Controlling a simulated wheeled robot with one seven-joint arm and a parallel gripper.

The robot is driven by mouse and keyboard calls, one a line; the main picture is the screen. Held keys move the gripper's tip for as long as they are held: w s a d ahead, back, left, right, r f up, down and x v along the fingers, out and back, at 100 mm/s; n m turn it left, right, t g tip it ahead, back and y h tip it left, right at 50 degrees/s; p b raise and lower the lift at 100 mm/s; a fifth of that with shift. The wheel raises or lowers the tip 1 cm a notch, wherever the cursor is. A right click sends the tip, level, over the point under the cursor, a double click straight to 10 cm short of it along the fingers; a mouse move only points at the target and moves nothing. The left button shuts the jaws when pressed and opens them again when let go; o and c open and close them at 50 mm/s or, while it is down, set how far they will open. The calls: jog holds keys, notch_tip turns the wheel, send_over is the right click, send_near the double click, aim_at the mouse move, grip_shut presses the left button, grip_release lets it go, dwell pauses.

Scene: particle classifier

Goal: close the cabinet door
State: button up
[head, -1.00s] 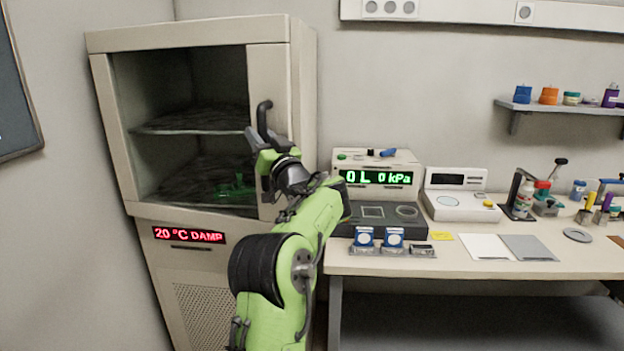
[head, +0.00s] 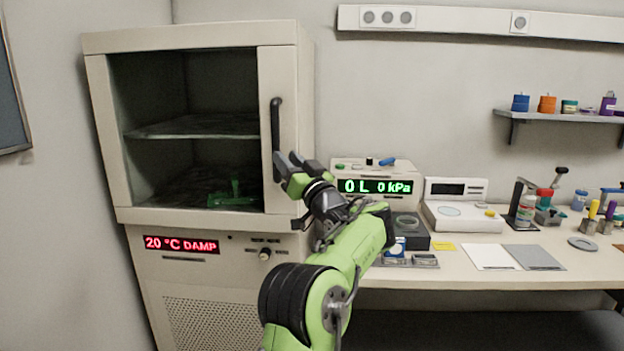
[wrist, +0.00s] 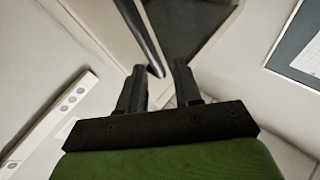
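The cabinet (head: 305,110) stands at the left in the head view. Its door (head: 290,60), with a pale frame around a dark see-through panel, looks flush or nearly flush with the cabinet front; a small gap cannot be ruled out. The black upright door handle (head: 277,135) is on the door's right side. My gripper (head: 299,158) is open and empty near the handle's lower end. In the wrist view, my two fingers (wrist: 160,72) are apart. The handle (wrist: 143,35) ends near the space between the fingertips; contact cannot be told.
Inside the cabinet are a shelf (head: 190,128) and a green object (head: 232,195). A red display (head: 181,245) and a knob (head: 264,254) sit below the door. At right, a workbench (head: 450,265) holds instruments, including a pressure display unit (head: 375,170).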

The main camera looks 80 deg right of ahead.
jog(key=s+a+f, duration=0.1)
jog(key=s+f, duration=0.1)
jog(key=s, duration=0.3)
jog(key=shift+s, duration=0.25)
jog(key=shift+a+f, duration=0.1)
jog(key=shift+f, duration=0.05)
dwell(0.3)
jog(key=v, duration=1.5)
jog(key=shift+s+a+f, duration=0.2)
jog(key=shift+a+f, duration=0.05)
